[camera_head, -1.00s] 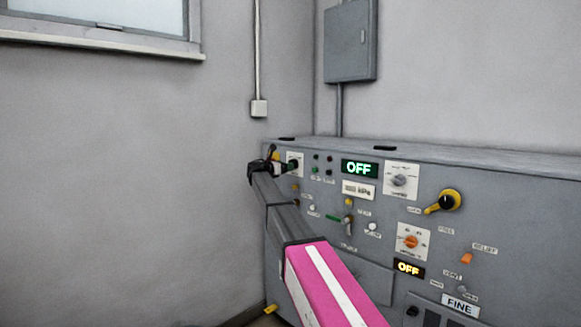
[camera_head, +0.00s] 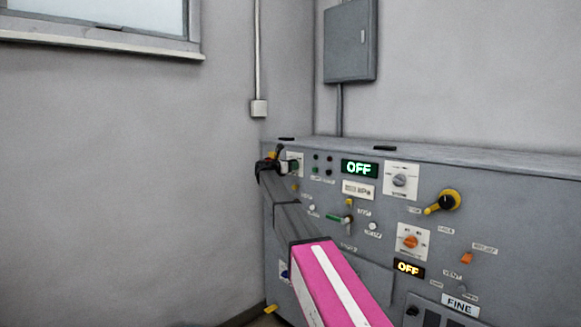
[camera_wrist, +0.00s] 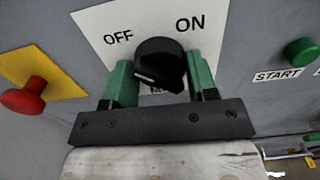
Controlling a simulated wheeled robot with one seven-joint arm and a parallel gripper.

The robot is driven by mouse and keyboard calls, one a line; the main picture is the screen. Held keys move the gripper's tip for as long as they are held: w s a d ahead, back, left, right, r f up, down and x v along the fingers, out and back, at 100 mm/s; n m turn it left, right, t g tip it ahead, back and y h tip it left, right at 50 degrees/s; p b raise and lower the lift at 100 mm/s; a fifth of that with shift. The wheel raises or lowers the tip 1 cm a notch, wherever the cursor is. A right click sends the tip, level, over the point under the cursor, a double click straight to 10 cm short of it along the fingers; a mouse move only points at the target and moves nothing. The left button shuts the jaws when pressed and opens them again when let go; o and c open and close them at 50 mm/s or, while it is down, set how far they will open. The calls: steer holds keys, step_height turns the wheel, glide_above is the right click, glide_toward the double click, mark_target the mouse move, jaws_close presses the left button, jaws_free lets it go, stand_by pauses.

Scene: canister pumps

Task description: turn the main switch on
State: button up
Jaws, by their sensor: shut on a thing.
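The main switch is a black rotary knob (camera_wrist: 160,62) on a white plate (camera_wrist: 98,22) with OFF printed on the left and ON on the right. My gripper (camera_wrist: 160,80) has its two green fingers on either side of the knob and is shut on it. The knob's exact pointing direction is hard to tell. A label below the knob is mostly hidden. In the head view my gripper (camera_head: 287,167) is at the upper left of the grey console (camera_head: 480,190), in front of the white plate (camera_head: 297,158).
A red mushroom button (camera_wrist: 22,100) on a yellow plate is left of the switch. A green button (camera_wrist: 300,51) labelled START is at right. A green display (camera_head: 359,168) and an amber display (camera_head: 408,268) both read OFF. A yellow-handled knob (camera_head: 445,201) sits farther right.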

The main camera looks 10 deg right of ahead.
steer(key=m, duration=0.8)
steer(key=shift+m, duration=0.4)
steer(key=m, duration=0.4)
steer(key=shift+m, duration=2.5)
steer(key=o, duration=0.9)
steer(key=shift+a, duration=0.1)
